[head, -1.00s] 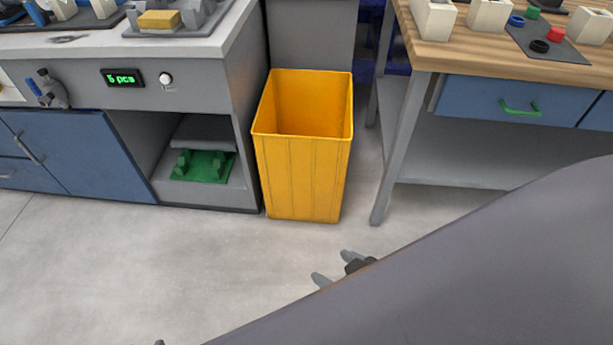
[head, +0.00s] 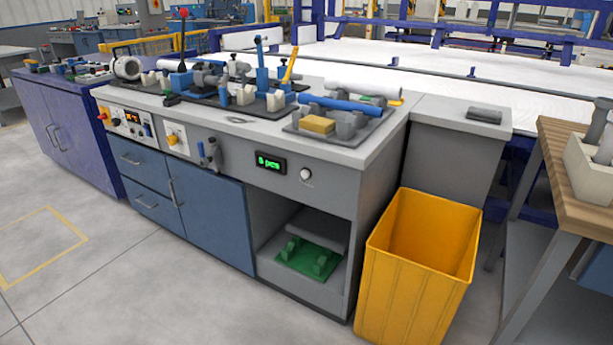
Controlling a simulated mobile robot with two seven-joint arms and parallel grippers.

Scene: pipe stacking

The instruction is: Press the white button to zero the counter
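The white button (head: 306,174) is a small round knob on the grey front panel of the workbench, right of the counter. The counter (head: 271,163) is a black display with green lit characters, which seem to read a digit and "pcs"; the digit is too small to be sure of. Neither of my grippers shows in the head view now, and nothing covers the button or the counter.
A yellow bin (head: 412,275) stands on the floor against the bench's right end. The grey bench top (head: 345,153) carries fixtures, pipes and a yellow sponge (head: 317,124). A wooden-topped table (head: 575,165) is at right. The floor at front left is clear.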

